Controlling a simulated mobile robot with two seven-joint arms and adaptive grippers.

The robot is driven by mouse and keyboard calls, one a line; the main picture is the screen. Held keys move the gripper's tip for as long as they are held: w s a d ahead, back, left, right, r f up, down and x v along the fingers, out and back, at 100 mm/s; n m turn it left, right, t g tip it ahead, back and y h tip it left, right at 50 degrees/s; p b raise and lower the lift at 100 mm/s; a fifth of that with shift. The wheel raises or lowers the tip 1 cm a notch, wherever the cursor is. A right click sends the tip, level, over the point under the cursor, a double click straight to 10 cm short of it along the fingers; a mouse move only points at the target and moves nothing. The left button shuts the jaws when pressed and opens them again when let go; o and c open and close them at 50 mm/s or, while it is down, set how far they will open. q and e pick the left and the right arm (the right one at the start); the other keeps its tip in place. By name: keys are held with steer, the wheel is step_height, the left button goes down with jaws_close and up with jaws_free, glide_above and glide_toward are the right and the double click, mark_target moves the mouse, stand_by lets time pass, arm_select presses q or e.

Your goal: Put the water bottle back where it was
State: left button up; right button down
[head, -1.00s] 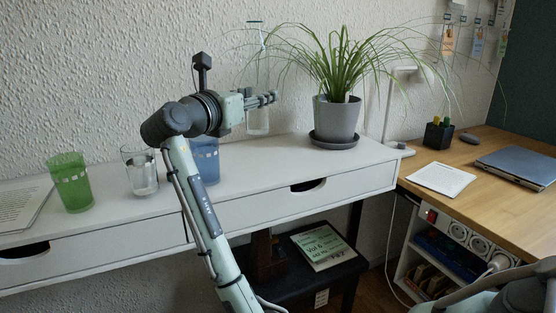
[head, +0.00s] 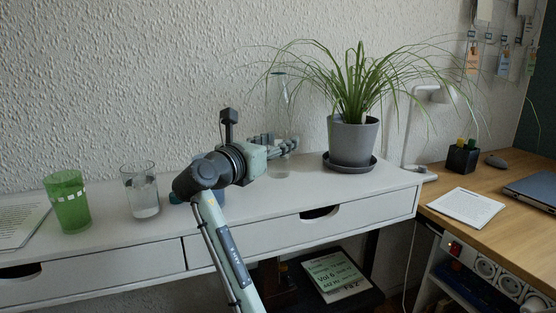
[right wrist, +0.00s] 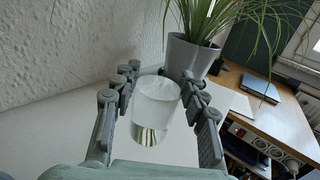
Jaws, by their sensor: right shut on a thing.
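The clear water bottle (head: 279,95) stands upright at the back of the white shelf desk, left of the potted plant. My right gripper (head: 285,147) is shut on it around its lower part. In the right wrist view the clear bottle (right wrist: 157,103) lies between the two fingers of the right gripper (right wrist: 155,90). Its base is close to the white desk top (head: 320,190); I cannot tell whether it touches. My left gripper is not in view.
The grey plant pot (head: 352,142) on its saucer is close to the right of the bottle, with leaves hanging around it. A clear glass (head: 143,195) and a green cup (head: 68,205) stand left.

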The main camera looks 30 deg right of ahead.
step_height(320, 180, down, 3)
steer(key=shift+f, duration=0.2)
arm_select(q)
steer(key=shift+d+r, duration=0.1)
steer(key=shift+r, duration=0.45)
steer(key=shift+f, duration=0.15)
arm_select(e)
steer(key=shift+f, duration=0.1)
steer(key=c, duration=1.1)
jaws_free()
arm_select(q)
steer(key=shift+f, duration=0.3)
arm_select(e)
steer(key=shift+a, duration=0.3)
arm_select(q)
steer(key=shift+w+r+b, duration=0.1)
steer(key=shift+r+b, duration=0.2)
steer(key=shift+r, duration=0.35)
arm_select(e)
steer(key=v, duration=1.1)
steer(key=shift+s+a, duration=0.15)
steer(key=shift+a, duration=0.05)
